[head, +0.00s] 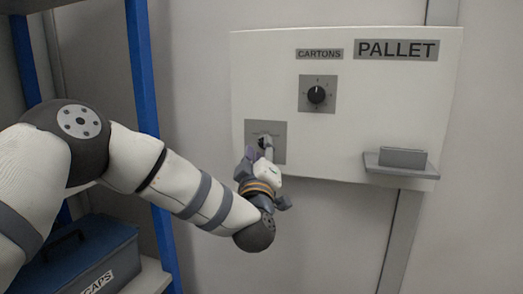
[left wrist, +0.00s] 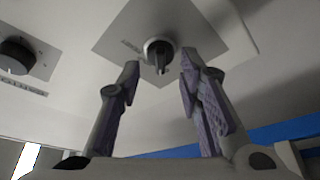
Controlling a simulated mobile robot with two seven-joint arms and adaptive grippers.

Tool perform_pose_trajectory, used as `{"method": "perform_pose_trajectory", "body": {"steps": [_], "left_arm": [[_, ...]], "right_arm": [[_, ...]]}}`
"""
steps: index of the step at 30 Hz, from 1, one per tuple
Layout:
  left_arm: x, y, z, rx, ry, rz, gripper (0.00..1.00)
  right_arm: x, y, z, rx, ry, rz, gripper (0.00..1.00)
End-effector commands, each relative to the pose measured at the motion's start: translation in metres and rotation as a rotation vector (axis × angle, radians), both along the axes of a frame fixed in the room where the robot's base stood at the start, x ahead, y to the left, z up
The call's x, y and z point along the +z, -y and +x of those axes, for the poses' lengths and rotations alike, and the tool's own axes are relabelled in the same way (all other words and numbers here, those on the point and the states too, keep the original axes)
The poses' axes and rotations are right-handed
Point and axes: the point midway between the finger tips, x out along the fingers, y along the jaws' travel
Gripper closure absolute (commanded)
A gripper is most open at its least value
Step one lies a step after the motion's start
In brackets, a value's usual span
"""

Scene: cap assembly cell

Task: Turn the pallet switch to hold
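A white panel (head: 350,120) on the wall carries a PALLET label (head: 397,50) at its top right. A rotary switch on a grey plate (head: 280,132) sits at the panel's lower left, partly hidden by my left gripper (head: 260,152). In the left wrist view its round knob with a dark grip bar (left wrist: 160,52) shows between and just beyond the fingertips. My left gripper (left wrist: 160,76) is open, one finger each side, with no visible contact. My right gripper is out of view.
A black dial (head: 316,95) under a CARTONS label (head: 319,54) sits above; it also shows in the left wrist view (left wrist: 15,57). A small ledge (head: 390,171) holds a grey block (head: 403,158). A blue rack post (head: 143,65) and a CAPS box (head: 75,258) stand left.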

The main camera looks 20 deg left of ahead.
Motion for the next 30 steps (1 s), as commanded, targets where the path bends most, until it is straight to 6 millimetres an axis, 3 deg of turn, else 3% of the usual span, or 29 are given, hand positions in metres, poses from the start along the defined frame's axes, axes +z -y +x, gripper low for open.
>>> {"method": "perform_pose_trajectory", "body": {"steps": [4, 11, 15, 16, 30], "left_arm": [[0.0022, -0.0025, 0.0113, -0.001, -0.001, 0.000, 0.67], [0.0031, -0.0027, 0.0121, -0.002, -0.002, 0.000, 0.67], [0.0028, -0.0026, 0.0120, -0.002, -0.002, 0.000, 0.97], [0.0028, -0.0026, 0.0120, -0.002, -0.002, 0.000, 1.00], [0.0049, -0.0023, 0.0114, -0.003, 0.004, 0.107, 1.00]], "right_arm": [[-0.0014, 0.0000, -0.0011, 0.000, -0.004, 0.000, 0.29], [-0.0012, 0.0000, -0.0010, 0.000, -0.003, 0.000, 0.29], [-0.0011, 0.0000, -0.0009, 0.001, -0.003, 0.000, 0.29], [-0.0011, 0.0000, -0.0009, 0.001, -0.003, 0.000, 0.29], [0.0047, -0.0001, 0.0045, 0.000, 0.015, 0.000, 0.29]]}}
